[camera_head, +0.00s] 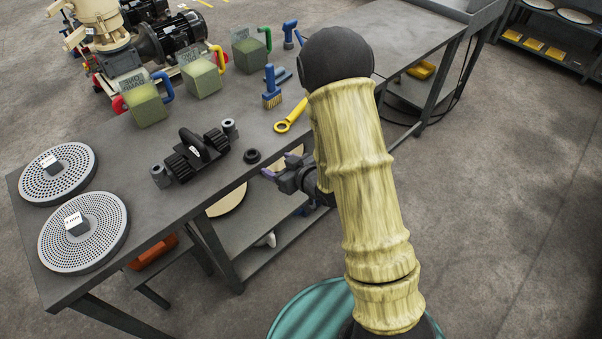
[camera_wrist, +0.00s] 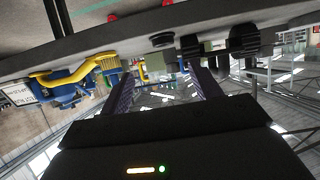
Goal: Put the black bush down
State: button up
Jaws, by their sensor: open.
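The black bush (camera_head: 252,156), a small dark ring, lies on the grey workbench (camera_head: 215,120) near its front edge, to the right of the black roller assembly (camera_head: 192,152). My gripper (camera_head: 277,171) is just beyond that front edge, to the right of and slightly below the bush in the head view. It is apart from the bush. In the wrist view the fingers of my gripper (camera_wrist: 165,90) stand apart with nothing between them. A small dark shape at the bench edge there may be the bush, but I cannot be sure.
Two perforated discs (camera_head: 57,174) (camera_head: 83,231) lie at the bench's left end. A yellow wrench (camera_head: 291,116), a blue brush (camera_head: 271,91) and several green blocks (camera_head: 202,79) with handles are behind. A lower shelf (camera_head: 262,215) sits under the bench. Bare bench top shows around the bush.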

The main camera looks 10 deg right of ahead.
jog(key=s+d+r+m+g+h, duration=0.35)
jog(key=d+h, duration=0.25)
jog(key=d, duration=0.3)
jog(key=s+d+r+m+g, duration=0.1)
jog(key=s+r+g, duration=0.1)
jog(key=s, duration=0.5)
jog(key=s+d+r+m+g+h, duration=0.1)
jog(key=s+r+m+g, duration=0.1)
jog(key=s, duration=0.5)
jog(key=shift+s+r+g, duration=0.3)
jog(key=shift+r+g, duration=0.15)
jog(key=shift+r, duration=0.45)
jog(key=shift+o, duration=0.5)
jog(key=shift+d, duration=0.1)
jog(key=shift+c, duration=0.4)
